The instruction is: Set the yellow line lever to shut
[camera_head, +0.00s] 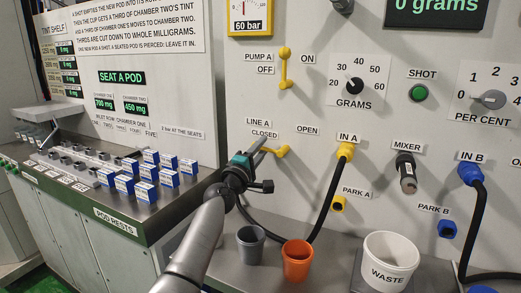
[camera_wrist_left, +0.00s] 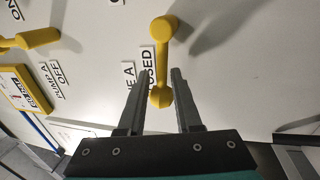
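The yellow line lever (camera_head: 283,151) is on the white panel below the "LINE A" and "CLOSED" labels (camera_head: 264,134). It lies roughly level, with its far end towards the left, on the CLOSED side; the "OPEN" label (camera_head: 308,130) is to the right. My left gripper (camera_head: 267,147) is at the lever and partly hides it in the head view. In the left wrist view the gripper (camera_wrist_left: 158,88) is open, its fingers on either side of the end of the lever (camera_wrist_left: 161,60), with a gap visible on each side. My right gripper is not in view.
The yellow pump lever (camera_head: 285,68) is above. The IN A hose plug (camera_head: 345,151) is to the right. A grey cup (camera_head: 250,245), an orange cup (camera_head: 297,260) and a white waste bin (camera_head: 388,263) stand below. Blue-and-white pods (camera_head: 146,172) rest on the left bench.

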